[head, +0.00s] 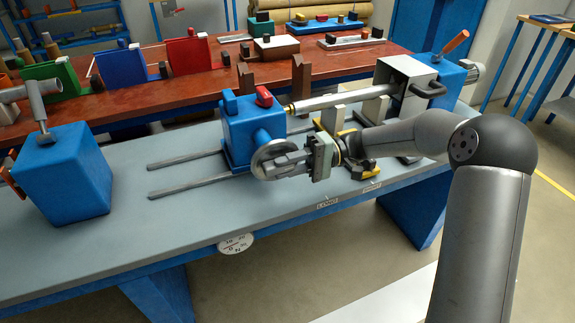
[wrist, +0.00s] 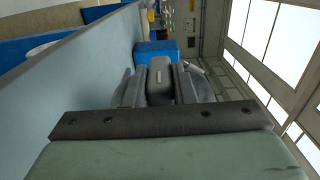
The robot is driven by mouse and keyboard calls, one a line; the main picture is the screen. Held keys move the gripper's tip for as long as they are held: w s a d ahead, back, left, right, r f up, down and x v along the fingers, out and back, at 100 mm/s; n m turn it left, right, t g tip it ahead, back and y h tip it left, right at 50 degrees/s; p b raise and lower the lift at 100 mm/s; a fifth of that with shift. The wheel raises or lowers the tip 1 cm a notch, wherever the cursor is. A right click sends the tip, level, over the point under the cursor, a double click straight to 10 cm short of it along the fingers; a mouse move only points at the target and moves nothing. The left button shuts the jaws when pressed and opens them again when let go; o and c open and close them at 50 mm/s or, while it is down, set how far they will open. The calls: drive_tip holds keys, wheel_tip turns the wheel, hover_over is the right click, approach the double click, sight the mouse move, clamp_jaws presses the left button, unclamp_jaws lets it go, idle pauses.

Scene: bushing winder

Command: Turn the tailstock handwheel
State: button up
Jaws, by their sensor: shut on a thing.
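The tailstock (head: 238,130) is a blue block on rails on the grey bench, with the round metal tailstock handwheel (head: 266,153) on its near side. My gripper (head: 284,161) reaches in from the right and is shut on the handwheel. In the wrist view, the fingers (wrist: 160,88) stand on either side of a grey part of the handwheel (wrist: 160,72), and the curved rim partly shows beside and behind them. The fingers hide the rest of the wheel. The blue body behind it (wrist: 155,48) also shows.
A long metal shaft (head: 330,101) runs from the tailstock to the headstock (head: 408,75) at the right. A separate blue block with a lever (head: 62,178) stands at the left. A round dial (head: 236,243) sits on the bench's front edge. The bench top between is clear.

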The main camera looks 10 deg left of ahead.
drive_tip(key=shift+r, duration=0.1)
drive_tip(key=o, duration=1)
drive_tip(key=shift+a, duration=0.1)
drive_tip(key=v, duration=1.7)
drive_tip(key=shift+w+p, duration=0.1)
drive_tip(key=shift+p, duration=0.25)
